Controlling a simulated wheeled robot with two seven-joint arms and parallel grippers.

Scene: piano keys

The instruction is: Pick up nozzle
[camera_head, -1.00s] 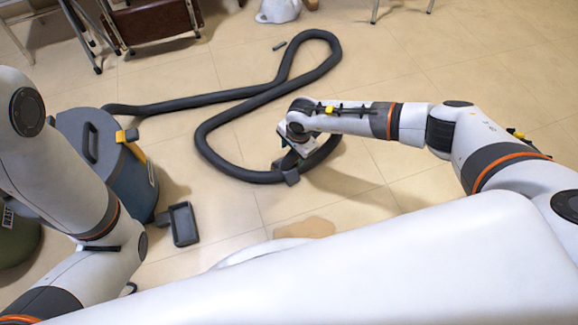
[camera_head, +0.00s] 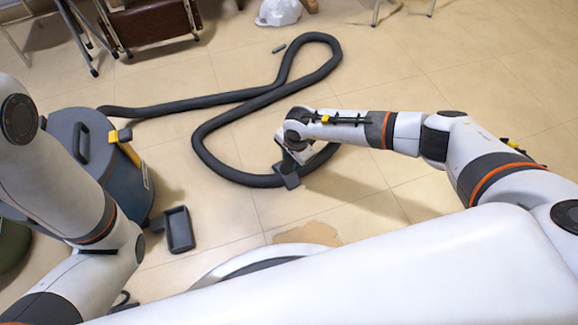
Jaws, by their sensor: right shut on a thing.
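A dark grey nozzle piece (camera_head: 288,179) shows just below my right gripper (camera_head: 290,163), beside the near bend of the black hose. My right gripper points down and is shut on this piece; its fingers are mostly hidden by my wrist. I cannot tell whether the piece is clear of the floor or joined to the hose. My left arm comes in at the left, but its gripper is out of view.
A blue-grey vacuum canister (camera_head: 95,155) stands at the left. The black hose (camera_head: 200,102) loops across the floor. A dark grey tray-like piece (camera_head: 179,231) lies near the canister. A brown patch (camera_head: 306,232) marks the floor. Tiles at the upper right are mostly clear.

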